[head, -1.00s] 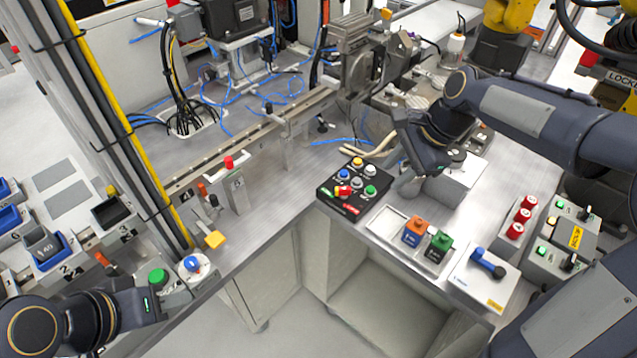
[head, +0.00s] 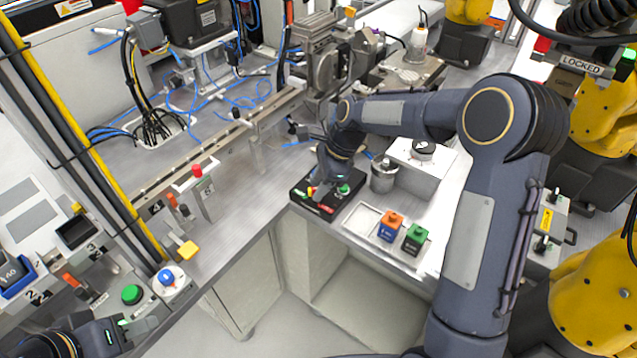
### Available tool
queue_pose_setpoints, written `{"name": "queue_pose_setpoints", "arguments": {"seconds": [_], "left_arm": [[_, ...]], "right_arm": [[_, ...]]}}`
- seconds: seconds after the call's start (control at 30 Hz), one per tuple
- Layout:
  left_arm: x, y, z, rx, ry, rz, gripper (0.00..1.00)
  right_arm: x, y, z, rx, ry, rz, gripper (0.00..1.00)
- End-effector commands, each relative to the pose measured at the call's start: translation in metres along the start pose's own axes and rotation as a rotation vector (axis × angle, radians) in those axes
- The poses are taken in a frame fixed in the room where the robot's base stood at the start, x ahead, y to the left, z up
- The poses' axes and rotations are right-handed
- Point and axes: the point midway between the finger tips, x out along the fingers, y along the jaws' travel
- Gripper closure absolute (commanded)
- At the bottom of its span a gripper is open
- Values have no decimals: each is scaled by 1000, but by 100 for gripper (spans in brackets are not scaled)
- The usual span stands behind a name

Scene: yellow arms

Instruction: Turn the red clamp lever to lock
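A red-topped lever or knob (head: 197,170) stands upright on a grey block beside the rail, left of centre in the head view. An orange-red handle (head: 172,200) stands just left of it, and another orange-red lever (head: 71,281) is on the left bench. I cannot tell which is the clamp lever. My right gripper (head: 322,188) points down over the black button box (head: 332,208), hiding part of its buttons; its finger opening is unclear. My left gripper (head: 140,328) is low at the left, near the green button (head: 131,294), apart from all these levers; its opening is unclear.
A blue knob (head: 165,277) and a yellow block (head: 188,250) are near the left bench edge. A metal canister (head: 383,175) stands close to my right wrist. The steel bench before the rail is mostly clear.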

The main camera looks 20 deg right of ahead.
Motion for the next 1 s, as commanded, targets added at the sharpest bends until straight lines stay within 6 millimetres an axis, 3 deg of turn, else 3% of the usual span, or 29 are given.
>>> {"name": "queue_pose_setpoints", "arguments": {"seconds": [0.23,0.5,1.0], "left_arm": [[0,0,0,0,0,0,64],[0,0,0,0,0,0,64],[-8,4,-4,0,0,0,64]], "right_arm": [[1,0,0,0,0,0,67],[0,0,0,0,0,0,100],[-1,-1,1,-92,-1,39,100]]}}
